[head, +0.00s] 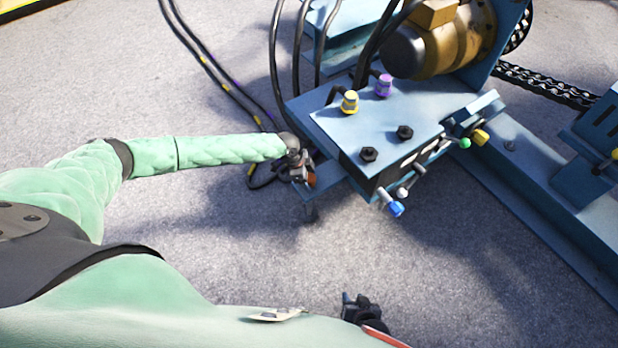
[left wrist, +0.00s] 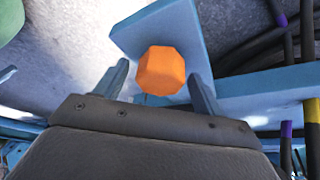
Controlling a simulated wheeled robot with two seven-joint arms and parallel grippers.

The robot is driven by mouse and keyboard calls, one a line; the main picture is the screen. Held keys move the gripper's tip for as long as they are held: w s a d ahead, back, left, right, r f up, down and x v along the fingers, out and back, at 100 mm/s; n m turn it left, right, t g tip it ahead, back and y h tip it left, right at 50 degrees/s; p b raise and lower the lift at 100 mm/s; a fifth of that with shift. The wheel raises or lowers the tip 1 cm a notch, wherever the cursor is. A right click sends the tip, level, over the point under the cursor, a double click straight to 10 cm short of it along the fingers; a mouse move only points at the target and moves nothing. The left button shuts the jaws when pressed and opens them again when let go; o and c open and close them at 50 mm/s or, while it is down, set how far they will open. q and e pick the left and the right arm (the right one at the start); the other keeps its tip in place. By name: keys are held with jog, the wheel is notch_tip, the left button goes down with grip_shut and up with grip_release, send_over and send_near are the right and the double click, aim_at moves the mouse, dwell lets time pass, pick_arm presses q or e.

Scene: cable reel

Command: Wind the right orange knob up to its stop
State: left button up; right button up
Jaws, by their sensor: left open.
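An orange knob (left wrist: 162,70) with flat sides sits in front of a blue plate in the left wrist view. In the head view only a small orange patch of it (head: 312,180) shows beside my left gripper (head: 302,178), at the left side of the blue block. The left gripper is open, with one finger on each side of the knob in the left wrist view (left wrist: 158,76); I cannot tell whether either finger touches it. My right gripper (head: 361,308) is low in the head view, away from the machine, and its fingers are unclear.
The blue block (head: 365,125) carries yellow (head: 349,102) and purple (head: 383,86) fittings on top. Blue (head: 396,208) and green (head: 464,143) knobs stick out at its front. Dark hoses (head: 275,60) hang behind my left arm. The grey floor in front is clear.

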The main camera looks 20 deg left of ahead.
pick_arm(q)
jog(key=c, duration=1)
jog(key=shift+o, duration=0.2)
